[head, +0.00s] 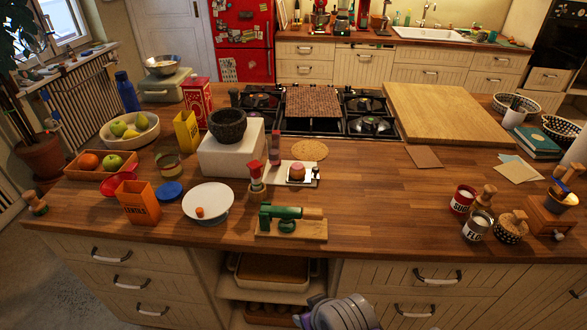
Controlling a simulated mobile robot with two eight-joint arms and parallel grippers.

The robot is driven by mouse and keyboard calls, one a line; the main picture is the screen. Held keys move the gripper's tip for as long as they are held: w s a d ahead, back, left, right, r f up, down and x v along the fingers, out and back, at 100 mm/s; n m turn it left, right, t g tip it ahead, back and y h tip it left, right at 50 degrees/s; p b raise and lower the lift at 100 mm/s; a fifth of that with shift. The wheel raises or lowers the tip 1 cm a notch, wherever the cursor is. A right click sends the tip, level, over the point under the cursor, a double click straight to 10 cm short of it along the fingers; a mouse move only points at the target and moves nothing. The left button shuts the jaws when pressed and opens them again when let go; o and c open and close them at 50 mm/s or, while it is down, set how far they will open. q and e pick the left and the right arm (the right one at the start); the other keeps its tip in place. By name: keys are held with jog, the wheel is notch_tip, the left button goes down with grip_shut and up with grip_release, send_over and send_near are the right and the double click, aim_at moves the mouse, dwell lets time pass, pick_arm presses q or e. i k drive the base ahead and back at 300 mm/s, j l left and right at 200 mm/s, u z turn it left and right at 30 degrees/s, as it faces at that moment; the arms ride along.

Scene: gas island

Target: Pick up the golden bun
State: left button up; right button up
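A small round golden-brown item (297,172), which could be a bun, sits on a white board (278,177) in the middle of the wooden island. A smaller orange-brown item (199,212) lies on a white plate (220,200) to the left. Both are too small for me to tell for sure which is the golden bun. Brown rounded things (270,310) also show dimly on the lower shelf under the island. A grey and purple part of my own body shows at the bottom edge. Neither gripper's fingers can be seen.
A green rolling device (288,218) on a small board stands near the front edge. A red-topped mill (256,178) stands close left of the white board. A stone mortar (227,125) sits on a white block (232,152).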

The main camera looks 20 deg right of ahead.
aim_at(297, 171)
jog(key=z, duration=0.5)
jog(key=l+z, duration=0.2)
jog(key=z, duration=0.15)
jog(key=l+z, duration=0.15)
jog(key=z, duration=0.2)
jog(key=i+l+z, duration=0.1)
jog(key=z, duration=0.25)
jog(key=i+l, duration=0.2)
jog(key=l, duration=0.15)
jog(key=i+l, duration=0.25)
jog(key=i+j, duration=0.35)
